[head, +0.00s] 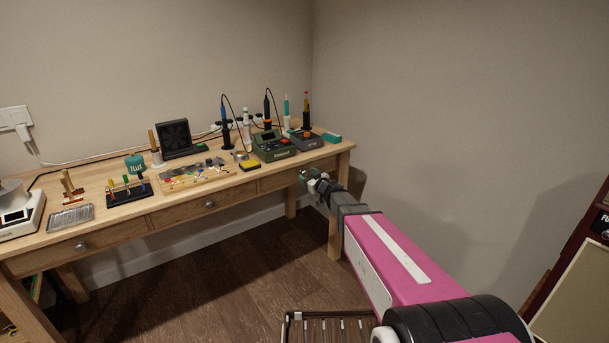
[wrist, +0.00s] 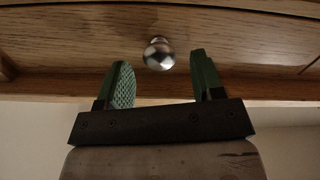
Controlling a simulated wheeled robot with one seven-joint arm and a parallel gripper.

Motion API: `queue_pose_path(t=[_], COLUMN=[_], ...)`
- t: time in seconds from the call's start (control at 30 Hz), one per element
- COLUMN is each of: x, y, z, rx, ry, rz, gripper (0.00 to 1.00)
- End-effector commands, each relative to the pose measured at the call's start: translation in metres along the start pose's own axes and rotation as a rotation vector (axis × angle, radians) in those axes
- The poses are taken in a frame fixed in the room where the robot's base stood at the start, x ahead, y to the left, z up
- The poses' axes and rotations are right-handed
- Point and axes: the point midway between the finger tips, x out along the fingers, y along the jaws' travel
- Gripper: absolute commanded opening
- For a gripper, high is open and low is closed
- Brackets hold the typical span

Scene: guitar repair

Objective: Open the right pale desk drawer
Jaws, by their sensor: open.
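The pale wooden desk (head: 110,185) stands along the wall with several drawers in its front. The right drawer (head: 275,181) is at its right end and looks shut; its knob is hidden behind my gripper in the head view. In the wrist view, the drawer front (wrist: 235,40) spans the top and its round metal knob (wrist: 158,54) shows clearly. My gripper (head: 307,178) is at the right drawer. In the wrist view, its green fingers (wrist: 160,78) are open, one on each side below the knob. Nothing is between them, and the knob lies just beyond the fingertips.
The middle drawer (head: 205,206) and left drawer (head: 85,246) have similar knobs. Soldering tools and a green station (head: 273,146) stand on the desktop above. A slatted item (head: 325,328) is on the floor in front. The floor before the desk (head: 200,285) is clear.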

Motion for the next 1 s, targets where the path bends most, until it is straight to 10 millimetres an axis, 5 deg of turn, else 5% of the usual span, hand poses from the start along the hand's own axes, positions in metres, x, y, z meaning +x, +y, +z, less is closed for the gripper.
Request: queue_pose_path(t=[0.2,0.47,0.5,0.7,1.0], x=[0.027,0.028,0.028,0.028,0.023], y=[0.0,0.0,0.0,0.0,0.0], z=[0.001,0.0,0.0,0.0,0.0], rx=[0.0,0.001,0.001,0.001,0.0], ry=[0.0,0.0,0.0,0.0,0.0], rz=[0.0,0.001,0.001,0.0,0.0], gripper=[0.61,0.61,0.58,0.0,0.0])
